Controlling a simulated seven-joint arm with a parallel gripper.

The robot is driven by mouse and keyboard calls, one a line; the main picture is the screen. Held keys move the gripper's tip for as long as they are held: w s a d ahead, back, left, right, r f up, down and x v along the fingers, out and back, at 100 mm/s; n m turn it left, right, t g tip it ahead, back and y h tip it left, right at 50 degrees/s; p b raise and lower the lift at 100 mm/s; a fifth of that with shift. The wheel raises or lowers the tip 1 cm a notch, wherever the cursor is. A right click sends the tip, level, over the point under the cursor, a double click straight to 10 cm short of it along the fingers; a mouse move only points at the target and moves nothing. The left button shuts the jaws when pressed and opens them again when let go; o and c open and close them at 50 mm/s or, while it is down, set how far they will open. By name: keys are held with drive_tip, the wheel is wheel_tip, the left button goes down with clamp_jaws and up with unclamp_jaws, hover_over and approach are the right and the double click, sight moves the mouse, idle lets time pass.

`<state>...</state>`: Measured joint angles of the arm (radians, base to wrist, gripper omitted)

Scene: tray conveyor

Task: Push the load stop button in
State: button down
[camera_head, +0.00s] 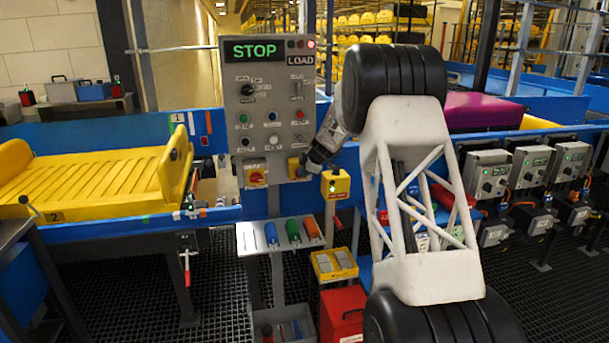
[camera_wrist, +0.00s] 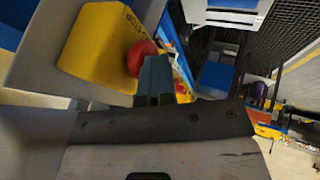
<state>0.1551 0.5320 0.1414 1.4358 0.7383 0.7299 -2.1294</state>
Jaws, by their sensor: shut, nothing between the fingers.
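A yellow box (camera_wrist: 97,47) with a red round button (camera_wrist: 141,57) fills the upper left of the wrist view. Part of a label ending in "STOP" shows on the box. In the head view, the yellow box (camera_head: 294,168) is at the lower right of the grey control panel (camera_head: 262,112); its red button is hidden there by my gripper (camera_head: 305,160). My gripper (camera_wrist: 156,76) is shut and empty. Its fingertips are right at the button and overlap its edge in the wrist view. I cannot tell whether they touch it or how far in it is.
The panel's lit sign (camera_head: 253,50) reads STOP, beside a LOAD label. A yellow post box (camera_head: 336,184) stands close, right and below. A yellow tray (camera_head: 95,180) lies on the left conveyor.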

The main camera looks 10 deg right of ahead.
drive_tip(key=shift+w, duration=0.45)
drive_tip(key=shift+a, duration=0.1)
drive_tip(key=s+d+r, duration=0.4)
drive_tip(key=s+r, duration=0.4)
drive_tip(key=s, duration=0.1)
idle(0.7)
drive_tip(key=shift+d+r, duration=0.1)
drive_tip(key=shift+s, duration=0.1)
